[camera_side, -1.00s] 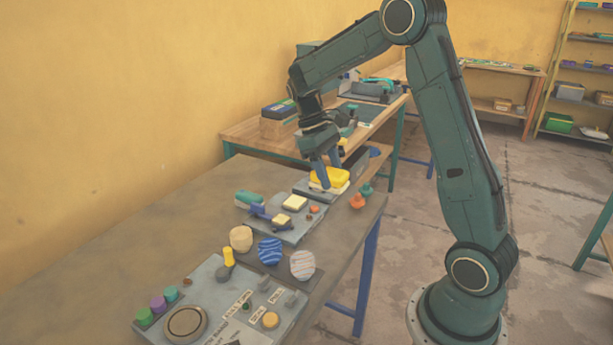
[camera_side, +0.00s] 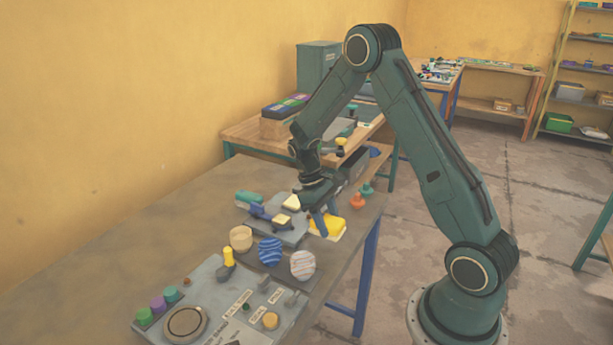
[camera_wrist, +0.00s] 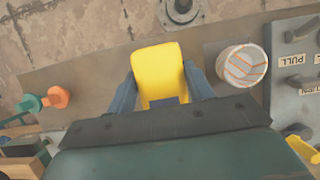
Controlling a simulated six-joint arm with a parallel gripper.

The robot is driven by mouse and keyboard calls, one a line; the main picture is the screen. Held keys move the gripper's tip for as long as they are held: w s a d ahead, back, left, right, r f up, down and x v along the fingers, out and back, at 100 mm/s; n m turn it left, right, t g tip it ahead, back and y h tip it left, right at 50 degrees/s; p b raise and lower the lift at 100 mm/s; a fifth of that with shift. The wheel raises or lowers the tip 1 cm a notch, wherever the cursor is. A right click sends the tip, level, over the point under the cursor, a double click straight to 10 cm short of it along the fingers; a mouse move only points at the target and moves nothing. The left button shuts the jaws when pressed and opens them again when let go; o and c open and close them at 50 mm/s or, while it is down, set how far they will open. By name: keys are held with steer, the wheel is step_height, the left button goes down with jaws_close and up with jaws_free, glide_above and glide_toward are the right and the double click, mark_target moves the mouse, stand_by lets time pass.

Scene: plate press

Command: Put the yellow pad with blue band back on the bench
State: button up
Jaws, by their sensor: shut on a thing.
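The yellow pad (camera_side: 328,224) is between the fingers of my gripper (camera_side: 320,226), near the right edge of the grey bench (camera_side: 110,262). A pale lower layer shows under its yellow top in the side view. In the wrist view the pad (camera_wrist: 160,72) stands between my two blue fingers, and a piece of its blue band (camera_wrist: 166,101) shows at its near end. My gripper (camera_wrist: 161,88) is shut on the pad. The fingers hide part of it in the side view. I cannot tell whether its underside touches the bench.
Left of the pad is a plate fixture (camera_side: 287,232) with a pale yellow block. Nearer are a blue striped round piece (camera_side: 270,250), a white striped one (camera_side: 303,265) and a labelled control panel (camera_side: 215,305).

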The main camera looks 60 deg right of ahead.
mark_target(327, 249)
steer(key=shift+f, duration=0.85)
steer(key=shift+f, duration=0.1)
steer(key=shift+f, duration=2.05)
steer(key=shift+f, duration=0.15)
steer(key=o, duration=0.9)
steer(key=v, duration=1.2)
steer(key=shift+r, duration=0.25)
